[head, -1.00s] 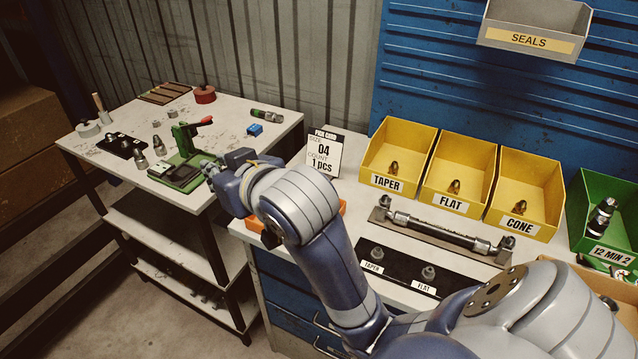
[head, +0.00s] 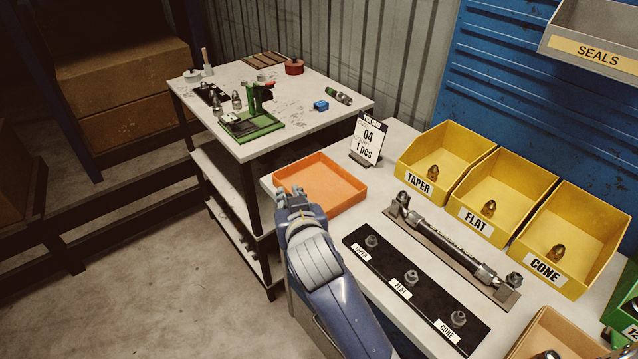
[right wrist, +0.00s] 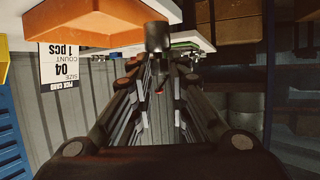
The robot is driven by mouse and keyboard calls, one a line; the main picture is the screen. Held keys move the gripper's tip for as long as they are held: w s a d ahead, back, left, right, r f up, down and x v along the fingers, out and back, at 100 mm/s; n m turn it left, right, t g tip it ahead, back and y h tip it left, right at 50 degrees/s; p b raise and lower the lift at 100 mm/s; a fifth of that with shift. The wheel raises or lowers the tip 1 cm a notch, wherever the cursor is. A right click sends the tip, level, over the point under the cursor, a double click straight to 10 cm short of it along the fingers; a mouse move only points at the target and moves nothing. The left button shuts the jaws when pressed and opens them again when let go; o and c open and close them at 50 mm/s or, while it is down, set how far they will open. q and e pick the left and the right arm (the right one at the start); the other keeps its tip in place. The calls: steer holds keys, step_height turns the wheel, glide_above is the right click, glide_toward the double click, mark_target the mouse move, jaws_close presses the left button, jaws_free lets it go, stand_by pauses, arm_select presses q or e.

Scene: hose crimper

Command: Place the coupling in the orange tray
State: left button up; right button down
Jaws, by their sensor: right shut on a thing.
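The orange tray (head: 322,184) sits at the left end of the main bench and looks empty in the head view. It also shows at the top left of the right wrist view (right wrist: 92,27). My right gripper (head: 292,196) is at the tray's left front corner. Its fingers are shut on the coupling, a dark grey metal cylinder (right wrist: 157,36) at the fingertips in the right wrist view. I cannot make out the coupling clearly in the head view. My left gripper is not in view.
A pick card (head: 368,137) stands behind the tray. A black labelled strip (head: 388,265) and a hose assembly (head: 445,243) lie to its right, before yellow bins (head: 437,173). A side table (head: 310,102) carries a green crimper (head: 252,122).

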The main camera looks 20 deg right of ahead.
steer(key=w+d+p, duration=0.1)
steer(key=w+d, duration=0.5)
steer(key=w+d+f+p, duration=0.1)
steer(key=w+d, duration=0.3)
steer(key=shift+w+d+f+p, duration=0.1)
steer(key=shift+p, duration=0.2)
step_height(320, 180, down, 3)
steer(key=shift+p, duration=0.35)
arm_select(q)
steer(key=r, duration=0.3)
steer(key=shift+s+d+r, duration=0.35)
arm_select(e)
steer(key=shift+f, duration=0.2)
steer(key=shift+f, duration=0.2)
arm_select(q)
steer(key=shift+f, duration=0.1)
arm_select(e)
steer(key=c, duration=1.5)
jaws_free()
steer(key=shift+c, duration=0.2)
